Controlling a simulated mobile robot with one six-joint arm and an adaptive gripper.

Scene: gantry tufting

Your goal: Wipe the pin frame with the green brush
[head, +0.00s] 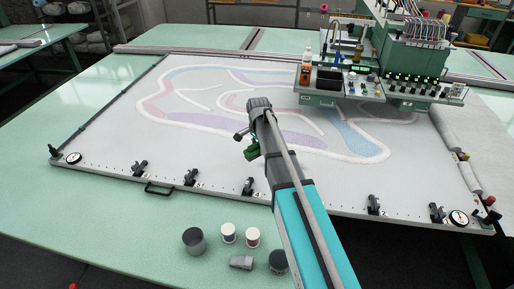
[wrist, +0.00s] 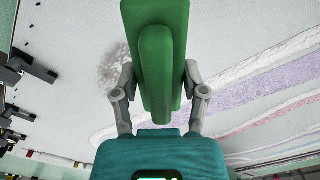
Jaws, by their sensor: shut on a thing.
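The green brush (wrist: 163,30) is upright in the middle of the wrist view, between the two grey fingers of my gripper (wrist: 159,72), which is shut on it. In the head view a small green part of the brush (head: 251,153) shows beside my gripper (head: 247,142), over the cloth's middle front. The pin frame (head: 105,172) lies flat on the table, with pale cloth carrying a track-shaped pattern in pink, purple and blue. A grey speckled patch (wrist: 114,66) shows on the cloth left of the brush. I cannot tell whether the brush touches the cloth.
Black clamps (head: 140,168) line the frame's front edge, with a handle (head: 158,189) below. The green tufting machine (head: 340,95) stands over the back right. A grey cup (head: 195,240), two spools (head: 240,235) and smaller items stand on the table in front. The table's left side is clear.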

